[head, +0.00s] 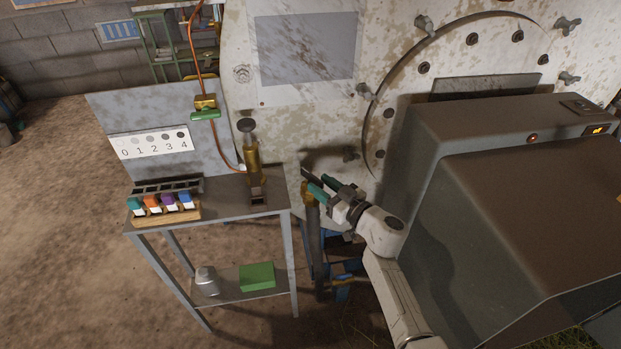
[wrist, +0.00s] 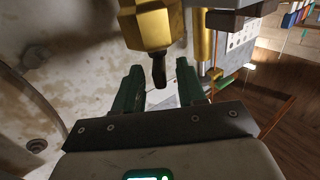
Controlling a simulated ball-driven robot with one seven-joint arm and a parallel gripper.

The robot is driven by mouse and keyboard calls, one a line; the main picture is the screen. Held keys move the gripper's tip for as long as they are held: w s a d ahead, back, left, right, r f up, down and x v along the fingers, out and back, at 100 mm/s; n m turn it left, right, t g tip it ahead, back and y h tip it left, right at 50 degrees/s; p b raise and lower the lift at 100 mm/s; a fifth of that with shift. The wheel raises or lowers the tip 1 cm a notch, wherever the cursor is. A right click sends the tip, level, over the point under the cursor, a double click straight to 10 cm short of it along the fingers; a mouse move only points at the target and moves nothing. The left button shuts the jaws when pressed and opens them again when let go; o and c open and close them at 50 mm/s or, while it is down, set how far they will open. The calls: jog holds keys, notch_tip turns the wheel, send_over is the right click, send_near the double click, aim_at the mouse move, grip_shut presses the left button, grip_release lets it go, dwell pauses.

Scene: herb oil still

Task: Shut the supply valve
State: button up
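A brass valve body (head: 308,196) sits on top of a dark upright pipe beside the table. In the wrist view, the brass valve body (wrist: 148,25) is at the top centre, with a short dark stem or lever (wrist: 158,70) hanging from it. My gripper (head: 321,186) is close beside this valve. In the wrist view, my gripper (wrist: 160,70) has its green fingers apart, with the dark part showing between them; contact cannot be made out. A second brass valve with a green handle (head: 205,114) is on the copper line. No label shows which is the supply valve.
A metal table (head: 232,210) at left holds a brass cylinder (head: 252,160) and a wooden rack (head: 166,211) of coloured bottles. The large spotted tank (head: 300,115) stands behind. A big grey box (head: 490,200) fills the right, close to my arm.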

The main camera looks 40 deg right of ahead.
aim_at(301, 170)
jog(key=shift+w+d+b, duration=0.1)
jog(key=shift+w+b, duration=0.25)
jog(key=shift+w, duration=2.1)
jog(key=shift+c, duration=0.5)
grip_shut()
